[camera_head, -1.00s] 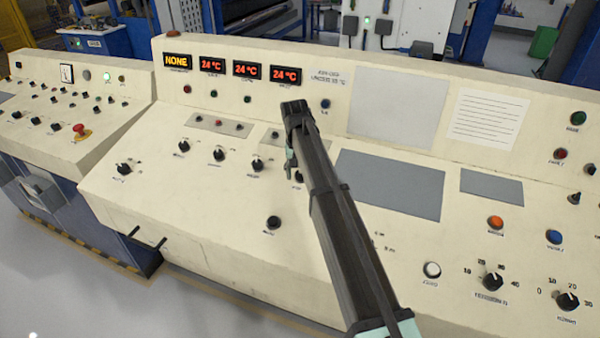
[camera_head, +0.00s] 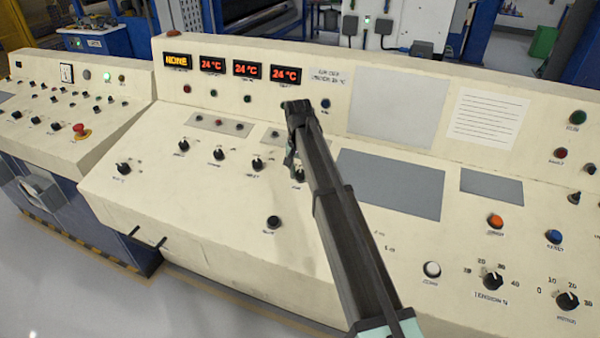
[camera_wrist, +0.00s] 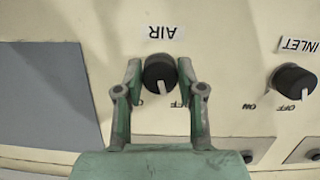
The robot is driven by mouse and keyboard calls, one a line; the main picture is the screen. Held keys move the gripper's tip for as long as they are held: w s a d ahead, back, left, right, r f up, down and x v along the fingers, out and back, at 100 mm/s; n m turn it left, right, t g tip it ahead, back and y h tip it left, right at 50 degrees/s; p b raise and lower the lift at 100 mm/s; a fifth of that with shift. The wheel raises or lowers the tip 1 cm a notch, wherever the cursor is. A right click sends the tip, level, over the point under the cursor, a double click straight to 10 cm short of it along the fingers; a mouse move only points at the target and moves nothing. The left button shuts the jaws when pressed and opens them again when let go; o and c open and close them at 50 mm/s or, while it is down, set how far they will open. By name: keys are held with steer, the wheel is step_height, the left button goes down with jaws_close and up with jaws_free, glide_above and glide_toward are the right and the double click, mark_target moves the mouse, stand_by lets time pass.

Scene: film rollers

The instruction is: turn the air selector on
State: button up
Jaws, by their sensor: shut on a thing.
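The air selector (camera_wrist: 160,75) is a round black knob with a white pointer, below an upside-down AIR label (camera_wrist: 160,31) in the wrist view. Its pointer faces down the picture, roughly between the ON and OFF marks, which are partly hidden by the fingers. My gripper (camera_wrist: 159,71) has one finger on each side of the knob and is shut on it. In the head view my gripper (camera_head: 291,165) reaches down to the sloping panel, and the knob (camera_head: 299,176) is mostly hidden behind it.
The inlet selector (camera_wrist: 293,80) is to the right in the wrist view. In the head view, several similar knobs, such as this one (camera_head: 257,163), stand left of my gripper. A flat grey plate (camera_head: 390,185) lies to its right.

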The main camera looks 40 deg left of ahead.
steer(key=m+y, duration=0.1)
steer(key=m, duration=0.4)
steer(key=shift+m+y, duration=0.5)
steer(key=shift+m, duration=1.6)
steer(key=o, duration=1.1)
steer(key=shift+o, duration=0.2)
step_height(320, 180, up, 12)
steer(key=d, duration=0.2)
steer(key=shift+s+f, duration=0.1)
steer(key=shift+f, duration=0.05)
